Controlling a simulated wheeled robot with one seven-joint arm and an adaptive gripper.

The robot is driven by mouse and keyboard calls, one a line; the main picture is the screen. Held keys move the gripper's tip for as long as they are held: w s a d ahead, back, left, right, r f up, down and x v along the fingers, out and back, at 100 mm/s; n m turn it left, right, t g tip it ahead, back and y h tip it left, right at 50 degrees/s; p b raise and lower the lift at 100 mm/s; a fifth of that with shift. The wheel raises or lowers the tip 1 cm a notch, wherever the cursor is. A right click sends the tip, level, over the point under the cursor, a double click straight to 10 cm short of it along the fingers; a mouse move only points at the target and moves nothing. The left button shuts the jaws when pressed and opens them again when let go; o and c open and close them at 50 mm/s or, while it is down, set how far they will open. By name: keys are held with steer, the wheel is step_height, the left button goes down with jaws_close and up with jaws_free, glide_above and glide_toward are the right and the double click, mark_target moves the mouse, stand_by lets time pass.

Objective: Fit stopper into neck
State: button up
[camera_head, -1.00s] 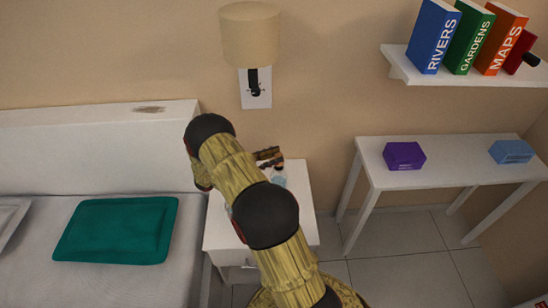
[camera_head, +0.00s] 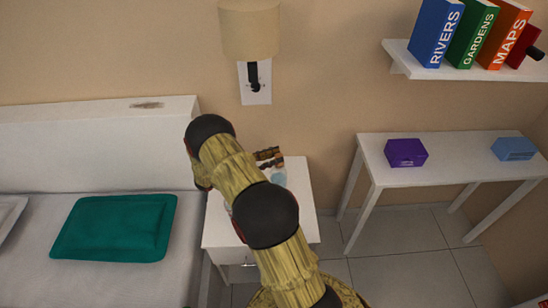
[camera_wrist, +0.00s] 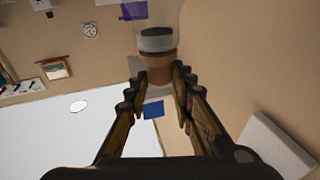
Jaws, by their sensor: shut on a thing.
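The stopper, with a brown head (camera_wrist: 157,70) and a dark lower part, is between my gripper's (camera_wrist: 160,78) fingertips in the wrist view. My gripper is shut on it. A clear glass bottle (camera_wrist: 157,14) lies straight beyond the stopper, and the dark part shows at or through its glass. I cannot tell how deep the stopper sits in the neck. In the head view, my gripper (camera_head: 270,158) is over the white nightstand (camera_head: 302,205), with a bit of pale glass (camera_head: 279,178) just below it. My arm hides the rest.
The bed with a green pillow (camera_head: 115,228) is at the left. A wall lamp (camera_head: 250,30) hangs above the nightstand. At the right, a white table (camera_head: 440,178) holds a purple box (camera_head: 405,153) and a blue box (camera_head: 512,149). A bookshelf (camera_head: 470,72) is above it.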

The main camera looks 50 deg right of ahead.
steer(key=shift+f, duration=0.25)
steer(key=o, duration=1)
steer(key=v, duration=1.2)
